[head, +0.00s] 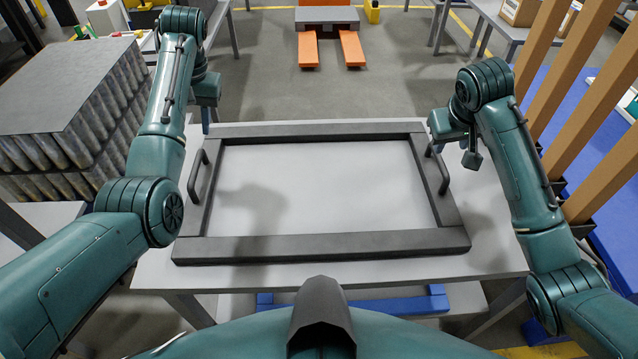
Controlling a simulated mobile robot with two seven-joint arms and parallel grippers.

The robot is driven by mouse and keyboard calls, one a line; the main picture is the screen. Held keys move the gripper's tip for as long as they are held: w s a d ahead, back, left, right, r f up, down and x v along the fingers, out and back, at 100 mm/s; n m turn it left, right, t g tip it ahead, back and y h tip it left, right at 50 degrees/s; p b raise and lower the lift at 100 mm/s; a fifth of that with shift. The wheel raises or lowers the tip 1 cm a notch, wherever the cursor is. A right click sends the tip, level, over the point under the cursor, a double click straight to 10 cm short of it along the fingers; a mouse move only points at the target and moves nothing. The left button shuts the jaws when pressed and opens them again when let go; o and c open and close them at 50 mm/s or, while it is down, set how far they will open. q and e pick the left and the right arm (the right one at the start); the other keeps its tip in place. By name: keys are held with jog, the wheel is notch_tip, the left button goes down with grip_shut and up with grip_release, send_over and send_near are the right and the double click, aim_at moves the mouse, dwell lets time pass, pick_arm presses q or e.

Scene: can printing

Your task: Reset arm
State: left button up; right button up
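My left gripper (206,118) hangs at the end of my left arm, above and beyond the far left corner of the table. Only a small part of it shows behind the wrist, so its fingers cannot be made out. My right gripper (472,158) points down near the frame's right handle (438,168), a little to the right of it. Nothing shows held in it, but its finger gap is not visible. A dark grey rectangular frame (330,246) with a pale inner area lies flat on the table. Its left handle (197,176) is clear of my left gripper.
The light grey table (490,262) is bare around the frame. A tall stack of cans (95,130) under a grey sheet stands at the left. Brown slanted posts (575,85) rise close to my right arm. An orange pallet truck (308,48) stands on open floor behind.

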jog(key=shift+s+r, duration=0.15)
jog(key=shift+r, duration=0.1)
dwell(0.3)
